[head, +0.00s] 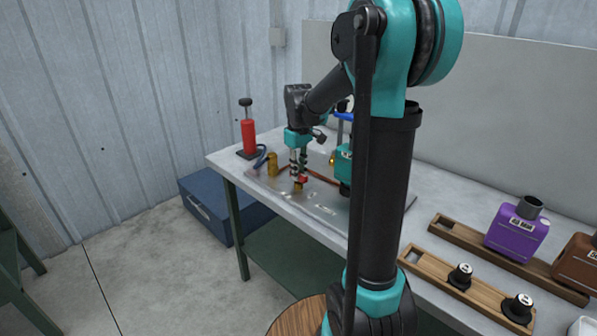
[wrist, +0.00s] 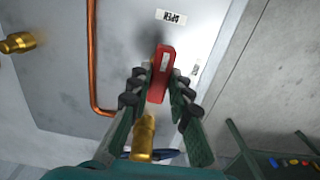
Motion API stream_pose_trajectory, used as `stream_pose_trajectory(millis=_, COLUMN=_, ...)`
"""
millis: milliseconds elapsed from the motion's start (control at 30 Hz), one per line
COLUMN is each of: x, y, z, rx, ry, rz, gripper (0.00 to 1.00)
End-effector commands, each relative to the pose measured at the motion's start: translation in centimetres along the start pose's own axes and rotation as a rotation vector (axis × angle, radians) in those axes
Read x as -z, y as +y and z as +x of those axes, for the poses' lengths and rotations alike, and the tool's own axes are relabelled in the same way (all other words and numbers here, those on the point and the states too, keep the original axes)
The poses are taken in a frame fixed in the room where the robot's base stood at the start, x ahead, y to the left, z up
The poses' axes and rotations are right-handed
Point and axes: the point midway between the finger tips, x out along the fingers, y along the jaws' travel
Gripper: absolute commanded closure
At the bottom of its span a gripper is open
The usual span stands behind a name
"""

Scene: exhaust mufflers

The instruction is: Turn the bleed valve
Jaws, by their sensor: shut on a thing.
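The bleed valve has a red lever handle (wrist: 161,72) and a brass body (wrist: 144,137). In the wrist view the lever lies between my gripper's two dark fingers (wrist: 158,84), its far end reaching past the fingertips toward an OPEN label (wrist: 171,16). My gripper is shut on the lever. In the head view my gripper (head: 299,166) points down at the valve. The red lever (head: 302,179) shows small at the fingertips, with the brass body (head: 298,187) under it. The fingers partly hide the valve there.
A metal plate (head: 325,210) carries copper pipe (wrist: 92,60) and brass fittings (wrist: 18,42). A red hand pump (head: 248,137) stands at the table's left end. Wooden racks (head: 440,268) and a purple container (head: 516,232) are at the right. A blue box (head: 212,210) sits on the floor.

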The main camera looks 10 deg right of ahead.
Motion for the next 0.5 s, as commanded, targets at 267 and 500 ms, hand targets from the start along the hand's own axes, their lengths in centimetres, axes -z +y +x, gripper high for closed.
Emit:
stream_pose_trajectory(millis=267, x=0.03, y=0.02, z=-0.02, rx=-0.001, ry=0.000, rz=0.000, gripper=0.79)
stream_pose_trajectory(millis=500, x=0.01, y=0.01, z=-0.01, rx=0.000, ry=0.000, rz=0.000, gripper=0.60)
